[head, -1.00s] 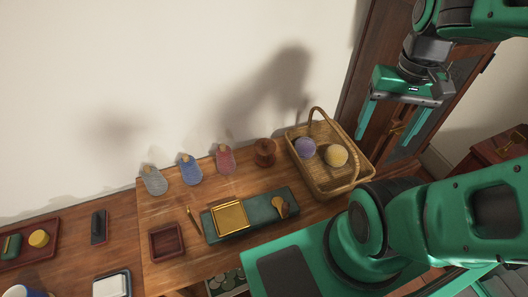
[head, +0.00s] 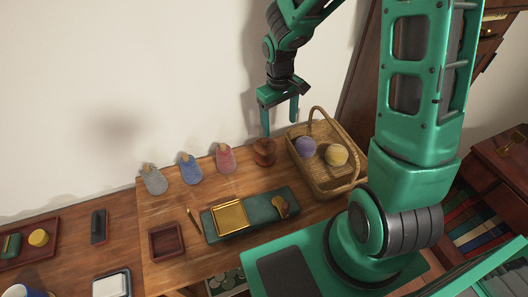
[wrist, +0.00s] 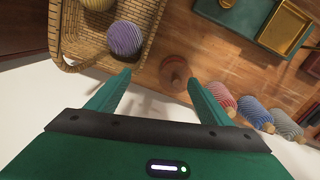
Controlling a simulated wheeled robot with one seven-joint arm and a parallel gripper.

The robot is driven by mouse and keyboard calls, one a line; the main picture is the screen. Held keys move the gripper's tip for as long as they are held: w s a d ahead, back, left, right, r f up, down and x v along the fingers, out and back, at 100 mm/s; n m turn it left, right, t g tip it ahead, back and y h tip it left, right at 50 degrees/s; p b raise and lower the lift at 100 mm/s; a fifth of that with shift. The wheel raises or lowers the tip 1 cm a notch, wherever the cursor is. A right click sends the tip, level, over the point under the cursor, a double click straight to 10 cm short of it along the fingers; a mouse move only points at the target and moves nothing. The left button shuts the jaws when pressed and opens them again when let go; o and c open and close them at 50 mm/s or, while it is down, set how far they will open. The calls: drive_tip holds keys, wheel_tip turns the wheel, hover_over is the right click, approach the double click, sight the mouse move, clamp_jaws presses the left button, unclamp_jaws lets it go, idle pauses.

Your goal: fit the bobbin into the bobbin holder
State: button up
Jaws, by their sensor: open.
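A reddish-brown round wooden piece (head: 264,152) stands on the table left of the basket; it looks like a bobbin or its holder, and I cannot tell which. In the wrist view it shows as a disc with a small knob or peg (wrist: 174,72). Three thread-wound pieces, grey (head: 155,181), blue (head: 190,170) and red (head: 225,160), stand in a row to its left, each with a wooden top. My gripper (head: 280,118) is open and empty above the wooden piece, which shows between its fingers (wrist: 160,82) in the wrist view.
The wicker basket (head: 328,180) with purple (head: 306,147) and yellow (head: 337,155) yarn balls stands close on the right, its handle raised. A green mat with a brass tray (head: 230,217) and a small red tray (head: 166,242) lie in front. The wall is close behind.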

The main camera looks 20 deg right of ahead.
sight(265, 149)
drive_tip(key=shift+n+y, duration=0.3)
drive_tip(key=shift+n, duration=0.2)
drive_tip(key=a+f, duration=0.1)
drive_tip(key=w+a+f, duration=0.1)
drive_tip(key=a+f, duration=0.1)
drive_tip(key=shift+w+a, duration=0.3)
drive_tip(key=shift+w, duration=0.05)
drive_tip(key=shift+a+f, duration=0.1)
drive_tip(key=shift+f, duration=0.25)
drive_tip(key=shift+a+f, duration=0.15)
drive_tip(key=shift+f, duration=4.85)
drive_tip(key=c, duration=0.8)
